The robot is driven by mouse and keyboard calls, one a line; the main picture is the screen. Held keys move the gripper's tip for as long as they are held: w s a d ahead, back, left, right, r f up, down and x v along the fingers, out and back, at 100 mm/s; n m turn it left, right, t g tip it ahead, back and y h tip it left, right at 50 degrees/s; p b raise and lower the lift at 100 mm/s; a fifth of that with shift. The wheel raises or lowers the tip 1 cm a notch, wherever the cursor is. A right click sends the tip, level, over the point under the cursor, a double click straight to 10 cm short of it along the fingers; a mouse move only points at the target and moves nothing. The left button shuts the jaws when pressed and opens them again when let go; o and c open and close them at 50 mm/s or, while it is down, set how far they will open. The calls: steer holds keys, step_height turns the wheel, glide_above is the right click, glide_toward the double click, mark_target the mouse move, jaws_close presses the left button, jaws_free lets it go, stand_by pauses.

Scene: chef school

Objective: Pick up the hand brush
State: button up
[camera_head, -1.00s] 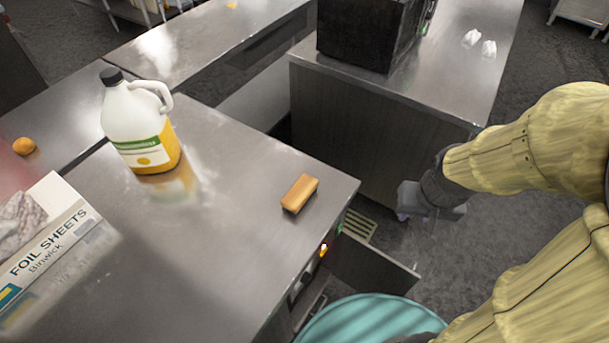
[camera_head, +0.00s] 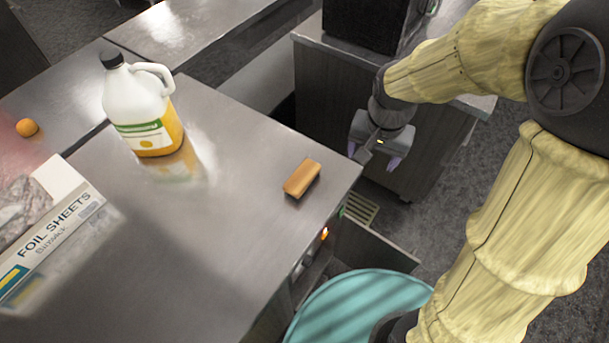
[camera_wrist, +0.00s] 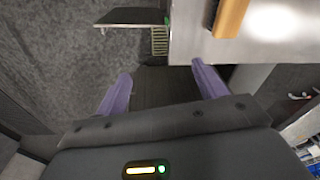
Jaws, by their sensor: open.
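The hand brush (camera_head: 302,177) is a small block with a light wooden top and a darker underside. It lies on the steel table (camera_head: 225,235) near its right edge. In the wrist view the brush (camera_wrist: 230,16) shows at the top, partly cut off by the frame. My gripper (camera_head: 374,160) is to the right of the brush, past the table edge and above the floor gap. Its purple fingers (camera_wrist: 158,88) are apart with nothing between them.
A large jug (camera_head: 140,105) stands on the table at the back left. A foil sheets box (camera_head: 55,235) lies at the left. An orange (camera_head: 27,127) sits behind it. A second counter (camera_head: 335,70) carries a black appliance (camera_head: 370,20). The table around the brush is clear.

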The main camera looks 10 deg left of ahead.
steer(key=a+r+m+g+p, duration=0.1)
steer(key=a+r+m, duration=0.1)
steer(key=a, duration=1.2)
steer(key=shift+w+a+r+m, duration=0.3)
steer(key=shift+w+a+r, duration=0.05)
steer(key=shift+w+r, duration=0.1)
steer(key=shift+f, duration=0.1)
steer(key=p, duration=0.2)
glide_toward(302, 175)
steer(key=f, duration=0.5)
steer(key=shift+w+f, duration=0.15)
steer(key=shift+w, duration=0.05)
steer(key=shift+w+d+f, duration=0.1)
steer(key=shift+f, duration=0.25)
steer(key=shift+f, duration=0.55)
steer(key=f, duration=0.1)
steer(key=f+p, duration=0.1)
steer(key=f, duration=0.2)
steer(key=shift+a+p, duration=0.25)
steer(key=shift+p, duration=0.05)
